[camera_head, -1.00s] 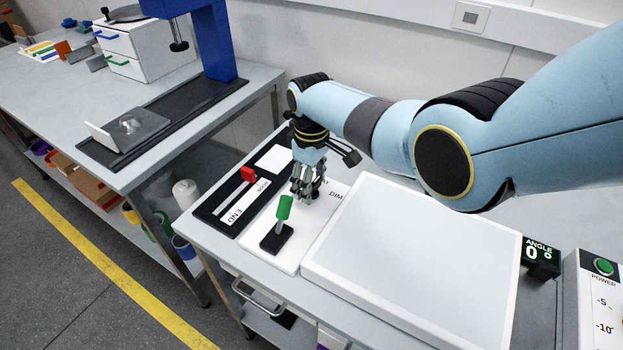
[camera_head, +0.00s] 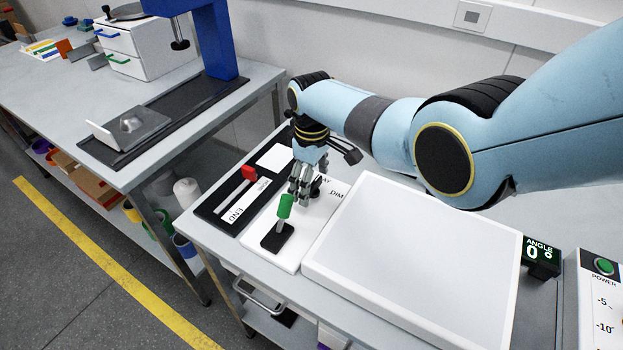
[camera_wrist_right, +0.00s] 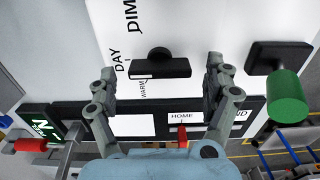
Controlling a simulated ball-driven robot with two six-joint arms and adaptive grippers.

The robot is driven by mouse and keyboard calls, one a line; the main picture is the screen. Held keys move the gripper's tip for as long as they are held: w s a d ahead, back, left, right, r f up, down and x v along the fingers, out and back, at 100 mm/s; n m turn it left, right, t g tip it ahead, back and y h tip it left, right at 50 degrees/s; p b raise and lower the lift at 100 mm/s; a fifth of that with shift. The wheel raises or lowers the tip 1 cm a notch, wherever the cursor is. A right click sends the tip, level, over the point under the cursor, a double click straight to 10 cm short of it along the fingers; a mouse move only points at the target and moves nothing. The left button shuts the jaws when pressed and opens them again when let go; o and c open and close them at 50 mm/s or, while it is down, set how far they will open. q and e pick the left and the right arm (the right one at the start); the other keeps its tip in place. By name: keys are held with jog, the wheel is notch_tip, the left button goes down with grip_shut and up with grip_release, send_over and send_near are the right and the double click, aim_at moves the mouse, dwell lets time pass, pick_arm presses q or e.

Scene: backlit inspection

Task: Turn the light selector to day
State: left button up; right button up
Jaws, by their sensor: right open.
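The light selector is a black knob with a bar-shaped grip (camera_wrist_right: 160,68) on a white panel (camera_wrist_right: 205,25). In the right wrist view the words DAY, WARM and DIM stand around its left side. The bar lies nearly level there, and I cannot tell which word it is set to. My right gripper (camera_wrist_right: 161,77) is open, with one finger to each side of the bar and gaps between. In the head view the right gripper (camera_head: 301,190) points down at the panel and partly hides the knob (camera_head: 316,187). My left gripper is not in view.
A green-handled lever (camera_head: 285,207) stands on the same panel, close to the right gripper. A black slider panel with a red knob (camera_head: 249,173) is to the left. A large white light plate (camera_head: 415,255) fills the right, beside an angle display (camera_head: 541,256).

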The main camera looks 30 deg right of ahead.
aim_at(312, 183)
notch_tip(312, 183, up, 12)
dwell(0.6)
dwell(0.4)
